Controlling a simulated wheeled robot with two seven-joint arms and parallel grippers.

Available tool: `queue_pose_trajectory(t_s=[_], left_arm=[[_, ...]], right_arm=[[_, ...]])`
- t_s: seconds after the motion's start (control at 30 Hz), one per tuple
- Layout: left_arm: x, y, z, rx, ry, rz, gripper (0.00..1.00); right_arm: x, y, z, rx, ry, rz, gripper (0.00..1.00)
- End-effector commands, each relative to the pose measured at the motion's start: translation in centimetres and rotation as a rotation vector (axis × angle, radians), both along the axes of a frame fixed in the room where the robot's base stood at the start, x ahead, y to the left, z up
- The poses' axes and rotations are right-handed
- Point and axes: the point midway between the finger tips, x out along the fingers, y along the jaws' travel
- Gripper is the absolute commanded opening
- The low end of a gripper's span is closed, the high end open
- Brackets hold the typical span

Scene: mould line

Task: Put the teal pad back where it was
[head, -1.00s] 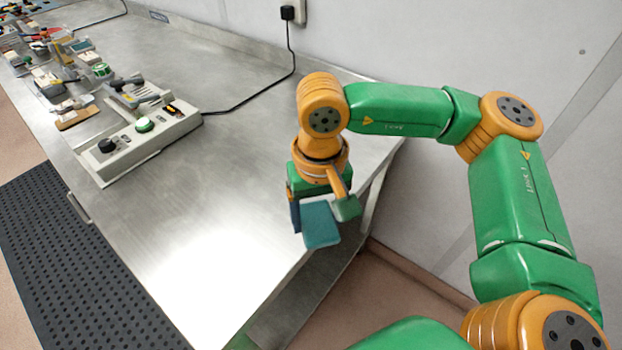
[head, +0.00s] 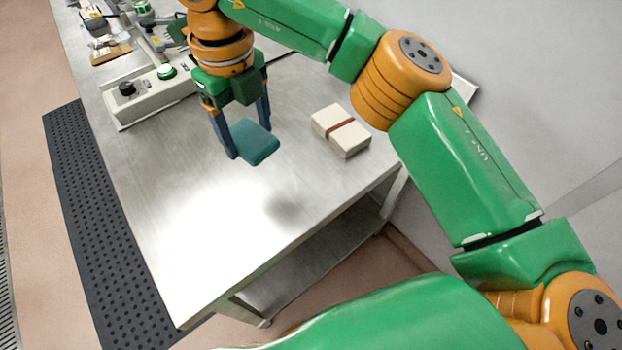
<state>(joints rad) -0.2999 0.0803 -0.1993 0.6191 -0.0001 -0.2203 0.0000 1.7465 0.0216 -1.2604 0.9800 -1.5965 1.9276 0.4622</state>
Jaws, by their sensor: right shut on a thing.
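The teal pad (head: 255,143) is a small flat block with rounded corners. It is held between the fingers of my right gripper (head: 249,140), above the steel table (head: 190,215). A soft dark shadow lies on the table in front of it, and the pad appears clear of the surface. My right gripper points down and is shut on the pad. My left gripper is not in the head view.
A cream block with a red-brown band (head: 341,131) lies on the table to the right of the gripper. A control box (head: 150,97) with a green button and black knob stands behind left. Several tools lie beyond it. The front table area is bare.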

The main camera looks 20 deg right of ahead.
Motion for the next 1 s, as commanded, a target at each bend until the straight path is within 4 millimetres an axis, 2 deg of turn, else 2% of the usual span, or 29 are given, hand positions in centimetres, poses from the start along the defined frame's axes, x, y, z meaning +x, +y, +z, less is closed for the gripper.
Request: queue_pose_trajectory(t_s=[0.1, 0.2, 0.3, 0.43, 0.57, 0.7, 0.77, 0.8, 0.9, 1.0], left_arm=[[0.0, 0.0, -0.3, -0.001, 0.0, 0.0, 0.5], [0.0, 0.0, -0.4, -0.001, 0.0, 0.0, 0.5], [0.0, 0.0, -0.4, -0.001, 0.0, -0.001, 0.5], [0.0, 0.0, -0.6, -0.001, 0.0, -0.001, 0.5], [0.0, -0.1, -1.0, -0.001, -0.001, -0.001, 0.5], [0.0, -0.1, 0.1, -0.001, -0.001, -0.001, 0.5], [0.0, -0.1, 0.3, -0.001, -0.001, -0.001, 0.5], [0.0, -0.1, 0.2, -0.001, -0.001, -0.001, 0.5], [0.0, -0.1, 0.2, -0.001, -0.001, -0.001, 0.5], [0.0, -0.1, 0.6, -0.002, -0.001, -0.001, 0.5]], right_arm=[[-0.4, 2.2, 0.0, 0.0, 0.0, -0.368, 0.13], [-0.8, 3.5, 0.0, -0.002, 0.001, -0.64, 0.13], [-1.2, 4.4, -0.1, -0.002, 0.001, -0.83, 0.13], [-1.5, 4.5, -0.3, -0.001, 0.001, -0.944, 0.13], [-1.5, 1.6, -1.6, -0.001, 0.003, -0.962, 0.13], [-1.7, -3.2, -3.3, -0.004, 0.004, -0.966, 0.13], [-1.9, -5.0, -4.7, -0.005, 0.006, -0.965, 0.13], [-1.9, -5.8, -6.0, -0.005, 0.008, -0.962, 0.13], [-2.0, -7.5, -8.1, -0.004, 0.006, -0.962, 0.13], [-2.0, -8.5, -9.1, -0.005, 0.003, -0.961, 0.13]])
